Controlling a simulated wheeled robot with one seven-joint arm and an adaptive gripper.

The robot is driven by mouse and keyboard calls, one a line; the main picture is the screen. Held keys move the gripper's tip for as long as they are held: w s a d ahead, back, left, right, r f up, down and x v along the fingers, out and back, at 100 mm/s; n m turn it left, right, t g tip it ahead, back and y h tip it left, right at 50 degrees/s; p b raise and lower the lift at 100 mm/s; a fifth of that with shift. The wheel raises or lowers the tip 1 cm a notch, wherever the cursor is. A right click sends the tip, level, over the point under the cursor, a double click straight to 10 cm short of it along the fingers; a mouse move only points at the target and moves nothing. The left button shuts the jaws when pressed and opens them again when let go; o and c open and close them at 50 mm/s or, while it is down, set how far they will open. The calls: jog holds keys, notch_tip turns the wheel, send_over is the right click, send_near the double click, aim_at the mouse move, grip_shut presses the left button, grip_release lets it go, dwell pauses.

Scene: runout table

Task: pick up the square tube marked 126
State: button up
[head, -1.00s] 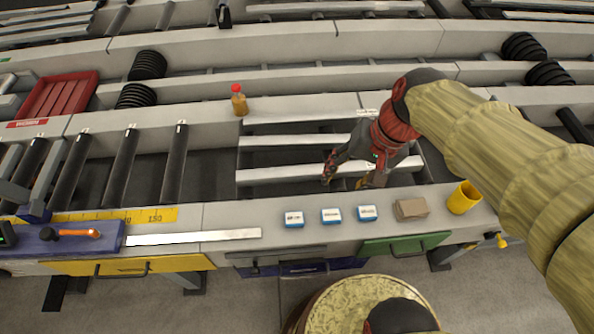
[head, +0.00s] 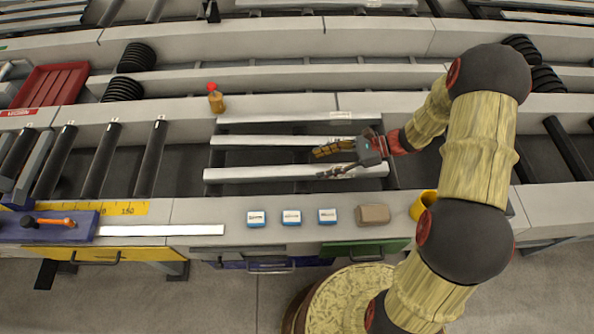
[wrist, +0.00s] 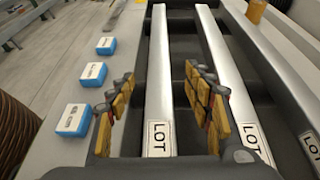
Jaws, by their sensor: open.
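Pale square tubes lie side by side in the dark bay of the runout table. The near tube (head: 240,175) and the middle tube (head: 250,141) show in the head view. My gripper (head: 320,164) is open and empty, its fingers pointing left along the tubes. In the wrist view, the near tube (wrist: 163,75) runs between my open fingers (wrist: 160,82), with the middle tube (wrist: 226,65) beside the right finger. A third tube (wrist: 309,143) shows partly at the right edge. The labels read LOT; I cannot read 126 on any tube.
Several small blue-and-white blocks (head: 291,217), a brown block (head: 373,215) and a yellow cup (head: 420,205) stand on the front ledge. A red tray (head: 48,86) is at the far left.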

aim_at(300, 170)
jog(key=b+x, duration=0.1)
jog(key=x, duration=0.2)
jog(key=b+x, duration=0.1)
jog(key=x, duration=0.3)
jog(key=shift+s+f, duration=0.1)
jog(key=shift+f, duration=0.35)
jog(key=shift+a+f, duration=0.1)
jog(key=shift+a, duration=0.25)
jog(key=c, duration=0.3)
grip_shut()
